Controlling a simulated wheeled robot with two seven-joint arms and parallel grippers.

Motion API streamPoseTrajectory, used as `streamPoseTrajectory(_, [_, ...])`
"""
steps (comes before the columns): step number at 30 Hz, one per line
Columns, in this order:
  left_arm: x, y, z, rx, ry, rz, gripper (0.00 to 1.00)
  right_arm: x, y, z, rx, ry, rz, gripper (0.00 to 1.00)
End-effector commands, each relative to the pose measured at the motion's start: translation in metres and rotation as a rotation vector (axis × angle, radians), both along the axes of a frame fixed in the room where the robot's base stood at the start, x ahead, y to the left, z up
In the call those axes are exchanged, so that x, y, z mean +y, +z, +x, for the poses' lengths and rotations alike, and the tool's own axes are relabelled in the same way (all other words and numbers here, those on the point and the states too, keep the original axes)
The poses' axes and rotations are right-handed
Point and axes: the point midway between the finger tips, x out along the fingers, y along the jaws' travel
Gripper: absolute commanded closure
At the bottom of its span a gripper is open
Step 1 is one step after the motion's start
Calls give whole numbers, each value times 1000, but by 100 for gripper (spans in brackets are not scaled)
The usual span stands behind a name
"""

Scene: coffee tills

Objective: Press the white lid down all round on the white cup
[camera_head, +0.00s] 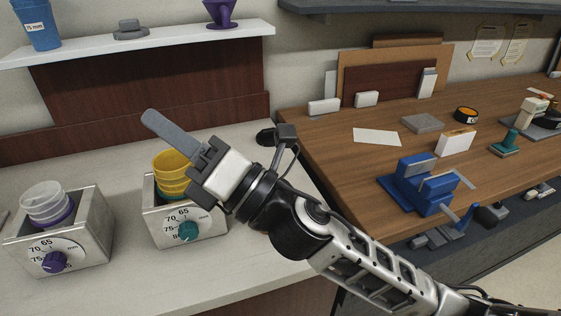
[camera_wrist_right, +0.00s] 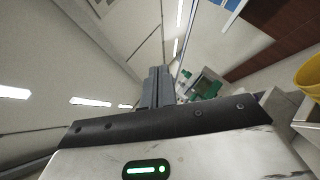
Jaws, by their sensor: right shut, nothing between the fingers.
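My right gripper (camera_head: 150,118) is raised over the pale counter, its long grey fingers together and empty, pointing up and left. In the right wrist view the shut fingers (camera_wrist_right: 155,85) point toward the ceiling lights. A stack of translucent white cups or lids (camera_head: 42,200) sits in the left metal holder (camera_head: 85,235), above a purple ring; I cannot tell which they are. The gripper is up and right of that stack, not touching it. I cannot clearly make out a separate white cup with a white lid. My left gripper is not in view.
Yellow cups (camera_head: 170,165) stand in a second dialled holder (camera_head: 155,222), close beside my right gripper. A shelf (camera_head: 180,45) with a blue cup (camera_head: 38,28) runs behind. A wooden table (camera_head: 330,155) at right carries a blue fixture (camera_head: 415,190). The counter's front is clear.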

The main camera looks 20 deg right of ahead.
Motion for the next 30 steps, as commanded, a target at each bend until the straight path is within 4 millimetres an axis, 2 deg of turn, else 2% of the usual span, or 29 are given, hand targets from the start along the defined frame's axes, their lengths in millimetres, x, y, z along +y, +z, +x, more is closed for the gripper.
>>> streamPoseTrajectory(1, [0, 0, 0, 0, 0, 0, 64, 29, 11, -23, -283, 61, -189, 100])
streamPoseTrajectory(3, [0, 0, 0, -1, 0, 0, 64, 58, 0, -54, -660, 143, -443, 100])
streamPoseTrajectory(5, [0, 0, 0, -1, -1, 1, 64, 72, -25, -71, -977, 220, -661, 100])
streamPoseTrajectory(7, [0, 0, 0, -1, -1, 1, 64, 70, -66, -76, -1331, 327, -918, 100])
streamPoseTrajectory(8, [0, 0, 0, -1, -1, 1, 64, 63, -84, -71, -1475, 381, -1030, 100])
streamPoseTrajectory(9, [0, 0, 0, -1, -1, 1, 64, 47, -107, -60, -1656, 464, -1180, 100])
streamPoseTrajectory(11, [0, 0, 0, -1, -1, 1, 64, 14, -133, -35, -1883, 610, -1398, 100])
streamPoseTrajectory(12, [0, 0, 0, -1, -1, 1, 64, -10, -144, -19, -1990, 710, -1519, 100])
streamPoseTrajectory(15, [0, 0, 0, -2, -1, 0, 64, -66, -150, 18, -2153, 945, -1758, 100])
streamPoseTrajectory(17, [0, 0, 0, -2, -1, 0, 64, -94, -147, 34, -2197, 1072, -1863, 100])
streamPoseTrajectory(18, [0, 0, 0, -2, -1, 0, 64, -110, -143, 42, 2207, -1143, 1916, 100])
streamPoseTrajectory(21, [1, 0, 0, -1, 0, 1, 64, -139, -135, 55, 2058, -1188, 1865, 100])
streamPoseTrajectory(24, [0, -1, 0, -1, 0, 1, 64, -153, -131, 61, 1986, -1212, 1841, 100])
streamPoseTrajectory(30, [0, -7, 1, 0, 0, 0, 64, -156, -141, 62, 1969, -1222, 1833, 100])
